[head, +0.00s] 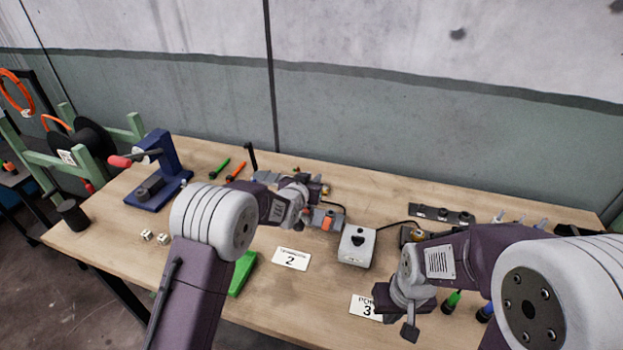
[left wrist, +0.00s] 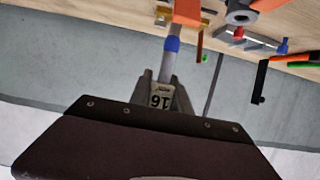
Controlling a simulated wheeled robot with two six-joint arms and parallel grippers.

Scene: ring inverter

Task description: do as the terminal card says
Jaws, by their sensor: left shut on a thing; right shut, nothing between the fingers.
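A white card marked 2 (head: 291,259) lies mid-table, and a white card marked 3 (head: 366,307) lies nearer the front; their small print is unreadable. My left gripper (head: 318,190) is over the back middle of the table. In the left wrist view it (left wrist: 165,98) is shut on a pale rod with a blue band (left wrist: 172,45), with a label reading 16 (left wrist: 160,101) between the fingers. The rod reaches toward an orange part (left wrist: 187,12); contact is unclear. My right gripper (head: 408,320) is shut and empty beside card 3, partly covering that card's right edge.
A grey box with a dark opening (head: 358,248) and an orange-grey device (head: 325,219) stand mid-table. A blue press (head: 162,180), two small white cubes (head: 148,236) and a dark cup (head: 73,214) are left. A dark strip (head: 440,214) lies back right.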

